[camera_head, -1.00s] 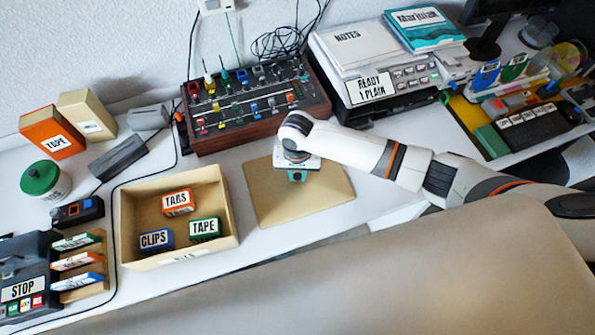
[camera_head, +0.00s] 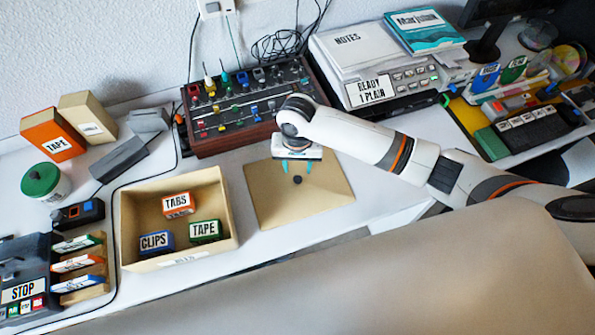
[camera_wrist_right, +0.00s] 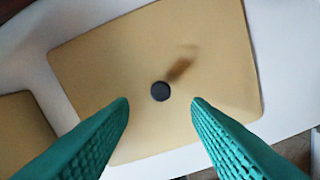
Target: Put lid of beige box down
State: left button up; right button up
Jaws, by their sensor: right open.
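The beige lid (camera_head: 325,202) lies flat on the white table, to the right of the open beige box (camera_head: 235,237). A small dark round knob (camera_head: 297,180) sits at the lid's middle. The lid (camera_wrist_right: 100,60) and its knob (camera_wrist_right: 160,91) also show in the right wrist view. My right gripper (camera_head: 297,168) is open just above the lid, with teal fingers apart on either side of the knob. In the right wrist view the gripper (camera_wrist_right: 160,102) holds nothing. My left gripper is not in view.
The box holds small blocks marked TABS (camera_head: 178,204), CLIPS (camera_head: 157,241) and TAPE (camera_head: 205,231). A control panel with knobs (camera_head: 255,105) stands behind the lid. A printer-like machine (camera_head: 375,75) is at the back right.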

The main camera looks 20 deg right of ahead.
aim_at(297, 179)
notch_tip(297, 179, up, 6)
jog(key=shift+r, duration=0.15)
dwell(0.6)
